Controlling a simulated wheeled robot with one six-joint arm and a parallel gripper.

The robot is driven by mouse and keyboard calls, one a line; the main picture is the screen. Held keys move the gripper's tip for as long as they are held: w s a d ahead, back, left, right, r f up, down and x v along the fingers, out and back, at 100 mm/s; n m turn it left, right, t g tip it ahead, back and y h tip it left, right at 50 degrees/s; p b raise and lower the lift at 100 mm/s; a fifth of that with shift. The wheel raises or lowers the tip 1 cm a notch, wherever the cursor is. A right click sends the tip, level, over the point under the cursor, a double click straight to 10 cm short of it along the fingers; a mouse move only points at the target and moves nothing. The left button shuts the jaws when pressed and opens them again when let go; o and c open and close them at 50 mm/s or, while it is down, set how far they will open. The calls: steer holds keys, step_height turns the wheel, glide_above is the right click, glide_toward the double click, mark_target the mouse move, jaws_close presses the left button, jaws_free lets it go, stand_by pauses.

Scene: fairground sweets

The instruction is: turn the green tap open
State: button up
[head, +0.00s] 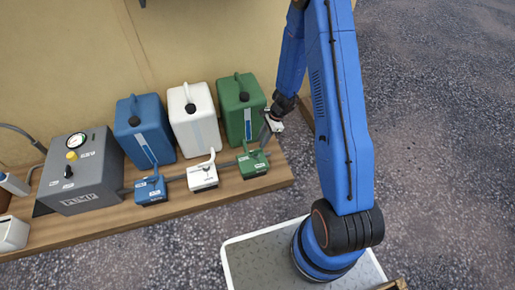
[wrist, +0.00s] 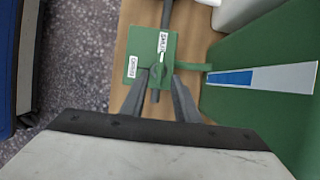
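The green tap (head: 253,165) is the rightmost of three taps on the wooden counter. In the wrist view the tap (wrist: 138,50) is a green block with a SHUT label at its top and an OPEN label at its left. In the head view my gripper (head: 269,128) is just above and behind the tap, partly hidden by my wrist.
The green canister (head: 231,113) stands close behind the tap. White (head: 181,124) and blue (head: 132,139) canisters stand left of it, with a white tap (head: 202,177) and a blue tap (head: 150,190) in front. A grey pump box (head: 85,183) is at left. The counter (head: 280,170) ends right of the green tap.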

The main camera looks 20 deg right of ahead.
mark_target(256, 150)
steer(key=shift+x, duration=3.2)
jaws_close()
